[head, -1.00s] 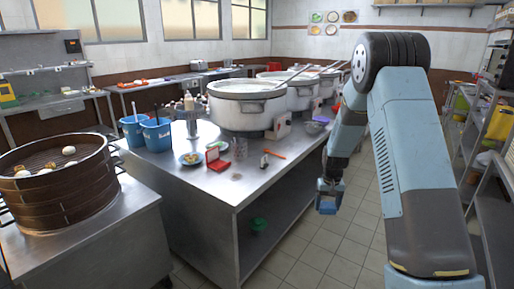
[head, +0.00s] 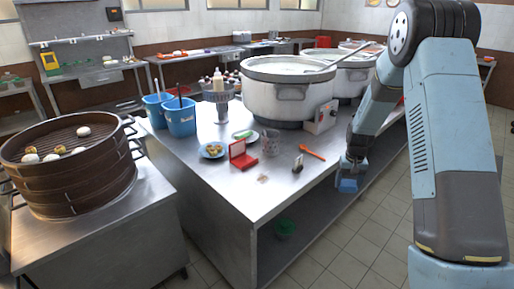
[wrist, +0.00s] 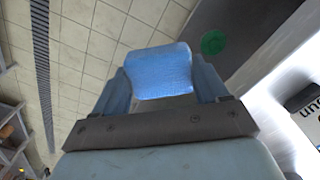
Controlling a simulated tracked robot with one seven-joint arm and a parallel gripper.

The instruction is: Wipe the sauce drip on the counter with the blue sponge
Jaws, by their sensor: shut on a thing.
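My gripper (wrist: 162,92) is shut on the blue sponge (wrist: 160,70), which sits between the two fingers in the wrist view. In the head view my gripper (head: 348,184) hangs beside the right edge of the steel counter (head: 225,190), over the aisle floor. A small brownish patch, which looks like the sauce drip (head: 262,179), lies on the counter near its front corner, left of my gripper and apart from it. The sponge does not touch the counter.
A red open box (head: 242,160), a glass (head: 271,142), a small dark-and-white item (head: 298,164) and an orange-red utensil (head: 312,152) stand near the drip. Large stockpots (head: 290,92) stand behind. A steamer basket (head: 70,185) is at left. A green bowl (head: 285,228) sits on the lower shelf.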

